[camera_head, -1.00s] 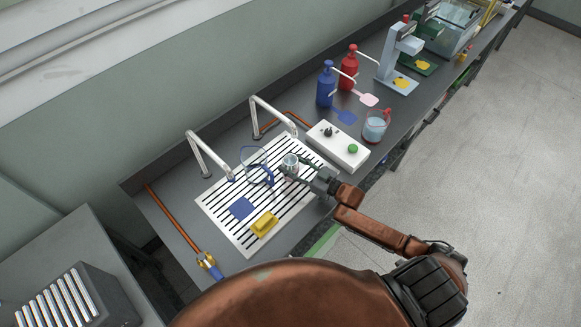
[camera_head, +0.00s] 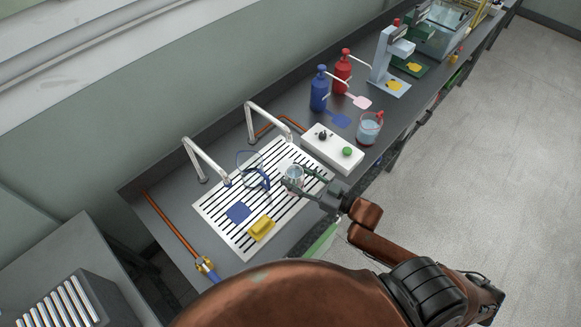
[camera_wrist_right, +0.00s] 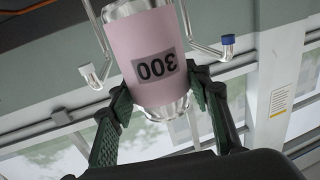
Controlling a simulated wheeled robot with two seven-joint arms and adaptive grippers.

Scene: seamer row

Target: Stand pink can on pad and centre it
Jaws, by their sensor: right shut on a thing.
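The pink can, with a silver rim and a dark label reading 300, is between the two dark green fingers of my right gripper (camera_wrist_right: 160,105) in the wrist view. The label is upside down in that picture. In the head view the can (camera_head: 293,172) looks mostly silver, and my right gripper (camera_head: 297,183) holds it over the slotted white rack (camera_head: 225,205). I cannot tell the gap beneath it. A pink pad (camera_head: 359,102) lies by the red bottle. Yellow pads also show on the light blue stand (camera_head: 394,86) and the green stand (camera_head: 415,68). My left gripper is not in view.
Two bent pipes (camera_head: 205,160) rise behind the rack. A blue pad (camera_head: 238,212) and yellow block (camera_head: 261,228) lie on it. A white control box (camera_head: 332,150), a glass jug (camera_head: 369,128), the blue bottle (camera_head: 319,90) and the red bottle (camera_head: 342,72) stand farther along the counter.

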